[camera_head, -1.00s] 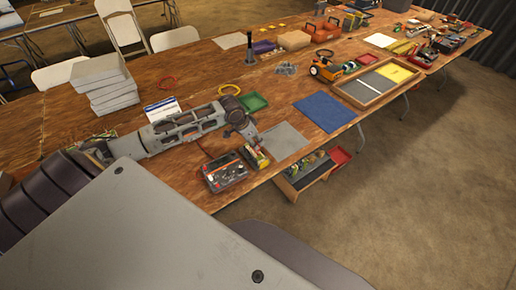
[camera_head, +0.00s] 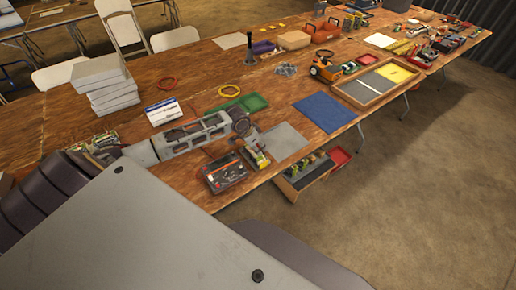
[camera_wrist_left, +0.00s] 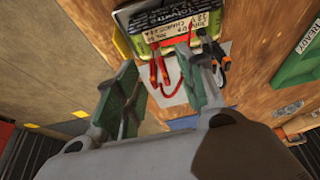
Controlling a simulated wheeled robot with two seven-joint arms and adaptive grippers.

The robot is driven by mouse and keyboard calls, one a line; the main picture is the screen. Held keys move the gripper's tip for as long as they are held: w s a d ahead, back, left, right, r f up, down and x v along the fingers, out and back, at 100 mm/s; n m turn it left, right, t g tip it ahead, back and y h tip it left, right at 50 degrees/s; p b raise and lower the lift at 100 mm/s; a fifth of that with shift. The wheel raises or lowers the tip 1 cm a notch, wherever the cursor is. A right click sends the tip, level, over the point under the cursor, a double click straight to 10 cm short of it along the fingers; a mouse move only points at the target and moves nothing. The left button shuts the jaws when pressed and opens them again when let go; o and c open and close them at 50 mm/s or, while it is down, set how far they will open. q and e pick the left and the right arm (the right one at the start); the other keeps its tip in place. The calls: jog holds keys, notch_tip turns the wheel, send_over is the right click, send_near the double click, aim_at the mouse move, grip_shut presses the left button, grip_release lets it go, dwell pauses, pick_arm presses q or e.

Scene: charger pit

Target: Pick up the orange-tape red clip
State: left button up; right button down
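In the left wrist view a red clip (camera_wrist_left: 160,68) on a red cable hangs at the labelled charger pack (camera_wrist_left: 172,28). A black clip (camera_wrist_left: 219,58) with a small orange part sits to its right. Orange tape on the red clip is too small to make out. My left gripper (camera_wrist_left: 157,58) is open, its two green-grey fingers apart, with the red clip showing between them. I cannot tell whether a finger touches it. In the head view the left gripper (camera_head: 257,153) is over the yellow-and-black pack near the table's front edge. The right gripper is out of view.
A black case with a red part (camera_head: 226,172) stands just left of the pack.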

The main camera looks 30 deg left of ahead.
pick_arm(q)
jog(key=shift+w+f, duration=0.2)
jog(key=shift+f, duration=0.25)
jog(key=shift+c, duration=0.5)
jog(key=c, duration=0.8)
